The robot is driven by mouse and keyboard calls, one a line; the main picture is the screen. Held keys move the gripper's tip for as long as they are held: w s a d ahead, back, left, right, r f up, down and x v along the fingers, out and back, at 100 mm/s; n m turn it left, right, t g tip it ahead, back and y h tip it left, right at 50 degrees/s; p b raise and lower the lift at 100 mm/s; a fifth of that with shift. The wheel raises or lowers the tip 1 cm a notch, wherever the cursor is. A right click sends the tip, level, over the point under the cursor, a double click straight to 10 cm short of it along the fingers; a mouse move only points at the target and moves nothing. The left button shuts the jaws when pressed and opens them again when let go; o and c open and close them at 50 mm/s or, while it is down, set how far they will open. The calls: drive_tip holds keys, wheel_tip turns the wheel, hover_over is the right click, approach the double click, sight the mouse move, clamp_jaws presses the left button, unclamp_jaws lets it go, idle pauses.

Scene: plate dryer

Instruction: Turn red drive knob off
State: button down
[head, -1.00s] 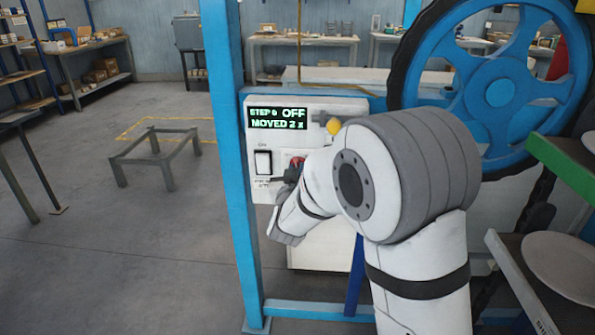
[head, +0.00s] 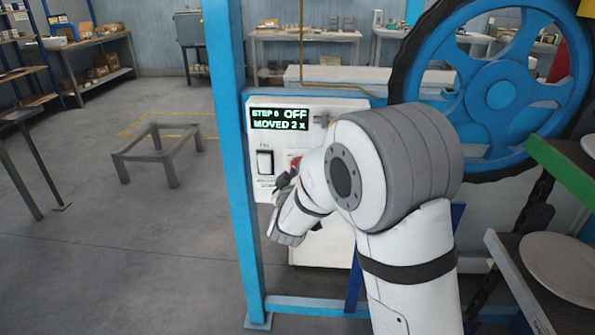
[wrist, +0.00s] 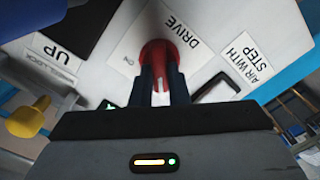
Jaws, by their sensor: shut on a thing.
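The red drive knob (wrist: 158,53) sits on the white control panel (wrist: 215,20) beside a "DRIVE" label in the wrist view. My gripper (wrist: 160,78) is shut on it, one dark finger on each side. In the head view only a bit of red (head: 295,161) shows by my gripper (head: 284,182), as my arm covers most of it. The panel's display (head: 281,119) reads "STEP", a digit that looks like 6, "OFF" and "MOVED 2 x". How far the knob is turned is hard to tell.
A yellow-knobbed lever (wrist: 27,118) by the "WHEEL LOCK" label is close to my gripper in the wrist view. A blue post (head: 233,180) stands left of the panel, a large blue wheel (head: 499,93) to the right.

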drive_tip(key=shift+f, duration=0.1)
idle(0.3)
drive_tip(key=c, duration=1.4)
unclamp_jaws()
drive_tip(key=s, duration=0.7)
drive_tip(key=shift+s+a, duration=0.15)
drive_tip(key=shift+s, duration=0.25)
